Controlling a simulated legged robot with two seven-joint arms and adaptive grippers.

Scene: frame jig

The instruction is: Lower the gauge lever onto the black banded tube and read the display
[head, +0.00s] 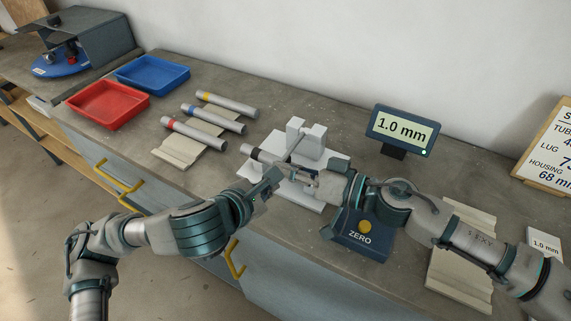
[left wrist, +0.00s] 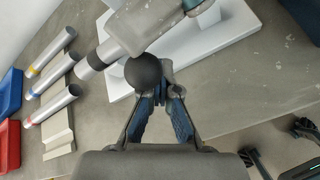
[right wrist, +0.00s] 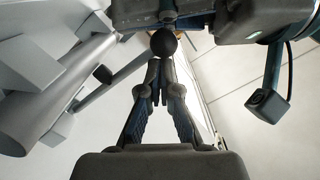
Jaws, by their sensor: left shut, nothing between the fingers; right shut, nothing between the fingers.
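The black banded tube (head: 247,150) lies on the white gauge base (head: 335,160); its banded end sticks out left, also visible in the left wrist view (left wrist: 88,68). In the right wrist view the grey tube (right wrist: 60,90) runs beside the thin lever (right wrist: 125,72). A small black tip on the lever is close to the tube; I cannot tell if they touch. A black knob (left wrist: 143,72) is just ahead of my shut left gripper (left wrist: 160,92). My shut right gripper (right wrist: 160,72) is just below a black knob (right wrist: 163,42). The display (head: 402,130) reads 1.0 mm.
A blue ZERO box (head: 358,238) with a yellow button stands in front of the gauge. Yellow, blue and red banded tubes (head: 195,132) lie on racks at left, near red (head: 105,122) and blue (head: 150,89) trays. A card (head: 543,245) at right reads 1.0 mm.

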